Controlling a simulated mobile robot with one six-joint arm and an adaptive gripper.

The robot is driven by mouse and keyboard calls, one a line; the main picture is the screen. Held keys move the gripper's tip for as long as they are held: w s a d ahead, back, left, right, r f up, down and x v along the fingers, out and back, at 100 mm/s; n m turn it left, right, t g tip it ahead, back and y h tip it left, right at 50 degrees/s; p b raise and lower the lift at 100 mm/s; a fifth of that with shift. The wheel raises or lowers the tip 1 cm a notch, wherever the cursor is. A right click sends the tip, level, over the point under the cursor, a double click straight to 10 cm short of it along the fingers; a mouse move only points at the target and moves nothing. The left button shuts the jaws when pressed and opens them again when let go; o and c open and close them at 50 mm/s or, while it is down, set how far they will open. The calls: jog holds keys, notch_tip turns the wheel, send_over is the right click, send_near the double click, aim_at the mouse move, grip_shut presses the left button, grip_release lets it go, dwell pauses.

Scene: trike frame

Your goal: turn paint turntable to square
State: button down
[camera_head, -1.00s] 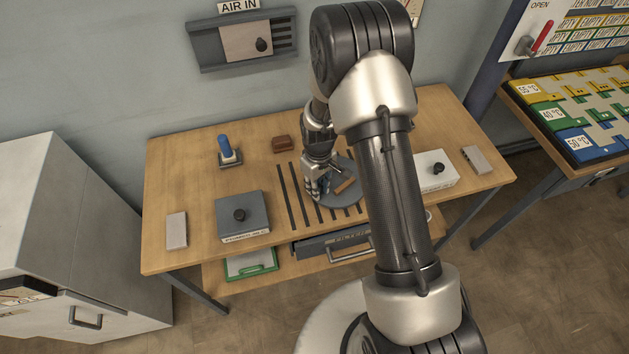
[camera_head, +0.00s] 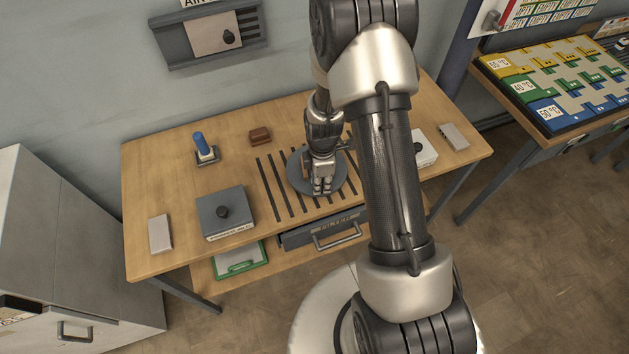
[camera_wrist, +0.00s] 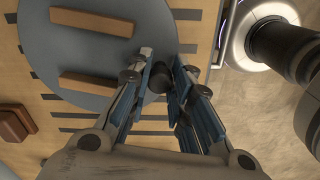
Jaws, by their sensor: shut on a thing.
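The paint turntable (camera_head: 296,176) is a round grey disc on the wooden bench, lying over a set of dark parallel slots. In the wrist view the turntable (camera_wrist: 75,45) carries two wooden bars (camera_wrist: 98,21), roughly parallel to each other. My gripper (camera_head: 322,188) is at the turntable's near edge in the head view. In the wrist view my gripper (camera_wrist: 160,72) is shut on a dark round knob (camera_wrist: 158,82) at the disc's rim. The fingers hide part of the knob, and my arm hides the disc's right side in the head view.
A grey box with a knob (camera_head: 225,214) and a light block (camera_head: 160,234) stand left on the bench. A blue-handled tool (camera_head: 203,146) and a brown block (camera_head: 260,136) stand behind. A white box (camera_head: 425,150) is right. A drawer (camera_head: 325,232) is below.

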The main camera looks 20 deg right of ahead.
jog(key=shift+s+d+n, duration=0.1)
jog(key=shift+d+n, duration=0.65)
jog(key=shift+n, duration=0.35)
jog(key=c, duration=1.4)
grip_release()
notch_tip(320, 180, up, 12)
